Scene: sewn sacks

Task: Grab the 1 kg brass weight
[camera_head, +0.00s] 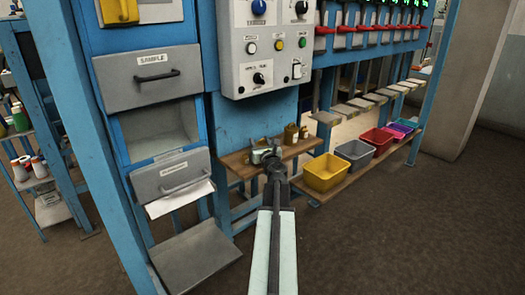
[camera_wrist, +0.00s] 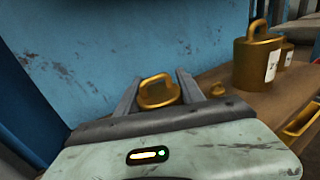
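Several brass weights stand on a wooden shelf. In the wrist view, one brass weight with a ring handle (camera_wrist: 158,97) shows between the two fingers of my gripper (camera_wrist: 159,80); its body is hidden behind the gripper's housing. The fingers are spread apart, one on each side of the handle, and I see no clear grip on it. A large labelled brass weight (camera_wrist: 252,66) stands to the right, with another (camera_wrist: 286,53) behind it and a tiny one (camera_wrist: 217,90) nearer. The labels are unreadable. In the head view, my gripper (camera_head: 265,152) is left of the brass weights (camera_head: 291,134).
The wooden shelf (camera_head: 310,145) sits against a blue panel (camera_wrist: 90,45). Yellow (camera_head: 325,172), grey (camera_head: 355,154) and red (camera_head: 377,140) bins stand on a lower plank to the right. A grey drawer unit (camera_head: 150,78) is at left. Open floor lies at right.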

